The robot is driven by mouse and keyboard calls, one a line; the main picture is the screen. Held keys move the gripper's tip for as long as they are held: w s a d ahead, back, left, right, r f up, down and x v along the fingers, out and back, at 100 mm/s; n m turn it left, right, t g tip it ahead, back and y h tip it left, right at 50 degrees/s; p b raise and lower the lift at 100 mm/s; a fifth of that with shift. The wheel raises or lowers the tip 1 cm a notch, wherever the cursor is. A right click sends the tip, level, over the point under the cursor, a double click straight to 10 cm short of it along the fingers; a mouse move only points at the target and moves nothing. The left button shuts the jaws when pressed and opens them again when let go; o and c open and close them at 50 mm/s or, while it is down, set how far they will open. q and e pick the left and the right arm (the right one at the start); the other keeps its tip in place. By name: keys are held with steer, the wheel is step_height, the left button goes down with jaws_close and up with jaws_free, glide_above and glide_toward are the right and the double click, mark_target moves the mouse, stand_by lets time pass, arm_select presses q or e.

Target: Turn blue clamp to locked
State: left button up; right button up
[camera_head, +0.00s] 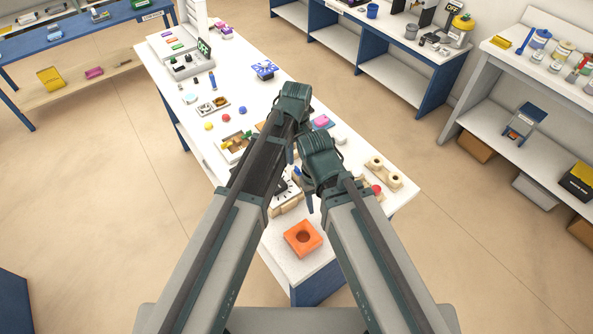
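A small blue part (297,171), which may be the blue clamp, shows in the gap between my two arms, above a pale fixture with black parts (287,188). My arms cover most of it, so I cannot tell its turn position. My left gripper (291,156) points down beside the blue part, partly hidden behind the arms. I cannot tell whether it touches the part. My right gripper (309,203) points down near the fixture, mostly hidden under its own wrist. The finger gap of neither gripper shows clearly.
An orange block with a round hole (303,238) lies at the near end of the white table. A wooden piece with holes (384,171) is at the right.

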mark_target(296, 167)
arm_select(q)
step_height(296, 167, down, 5)
steer(key=b, duration=0.3)
steer(key=shift+r+b, duration=0.15)
steer(key=shift+b, duration=0.2)
jaws_close()
